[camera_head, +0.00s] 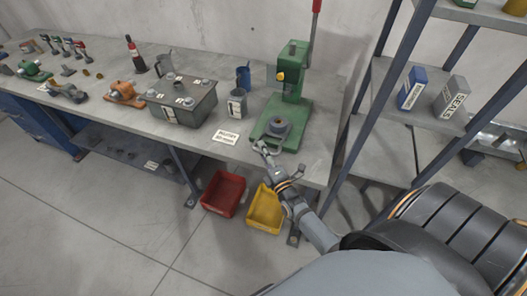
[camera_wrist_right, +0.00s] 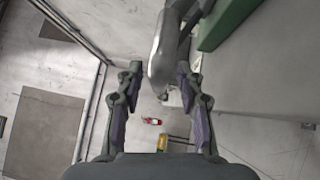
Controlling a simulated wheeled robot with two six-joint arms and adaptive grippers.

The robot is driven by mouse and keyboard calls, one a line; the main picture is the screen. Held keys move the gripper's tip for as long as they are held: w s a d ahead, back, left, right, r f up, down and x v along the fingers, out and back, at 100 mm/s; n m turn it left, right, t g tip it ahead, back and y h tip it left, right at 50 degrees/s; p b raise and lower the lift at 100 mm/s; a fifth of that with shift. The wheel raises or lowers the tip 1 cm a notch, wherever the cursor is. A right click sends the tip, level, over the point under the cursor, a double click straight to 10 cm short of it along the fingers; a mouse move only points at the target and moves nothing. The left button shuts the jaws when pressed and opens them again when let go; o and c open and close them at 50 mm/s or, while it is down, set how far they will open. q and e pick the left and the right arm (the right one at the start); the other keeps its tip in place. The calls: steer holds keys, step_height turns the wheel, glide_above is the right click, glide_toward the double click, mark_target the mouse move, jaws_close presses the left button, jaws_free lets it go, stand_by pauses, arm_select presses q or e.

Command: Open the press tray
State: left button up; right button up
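The green press (camera_head: 290,95) with a red-tipped lever stands at the right end of the grey workbench. Its low green base (camera_head: 272,140) reaches to the bench's front edge and bears a round grey part (camera_head: 278,127). A silver curved handle (camera_head: 259,146) sits at the front of the base. My right gripper (camera_head: 268,156) is at this handle. In the right wrist view, the handle (camera_wrist_right: 166,45) lies between the two spread fingers of the gripper (camera_wrist_right: 160,78); contact is not clear. My left gripper is not in view.
A red bin (camera_head: 223,194) and a yellow bin (camera_head: 265,209) stand on the floor below the bench. A white label (camera_head: 225,137) and a grey mug (camera_head: 237,103) are left of the press. A metal shelf (camera_head: 412,105) with boxes stands at right.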

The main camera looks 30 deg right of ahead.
steer(key=s+f, duration=0.1)
steer(key=s, duration=1.1)
steer(key=shift+a+f, duration=0.25)
steer(key=shift+a, duration=0.2)
steer(key=s+f+m+g, duration=0.3)
steer(key=f+m+g, duration=0.1)
steer(key=f, duration=0.9)
steer(key=s+f+m+g, duration=0.3)
steer(key=s+f+g, duration=0.1)
steer(key=f, duration=0.8)
steer(key=s+f+m+g, duration=0.5)
steer(key=s+f, duration=0.4)
steer(key=s, duration=0.2)
steer(key=s+d+f+m+g+b, duration=0.1)
steer(key=s+f+m+g, duration=0.4)
steer(key=s+f, duration=0.4)
steer(key=s+m, duration=0.1)
steer(key=s, duration=0.2)
steer(key=shift+s+d+y, duration=0.15)
steer(key=shift+d+y, duration=0.05)
steer(key=shift+y, duration=0.1)
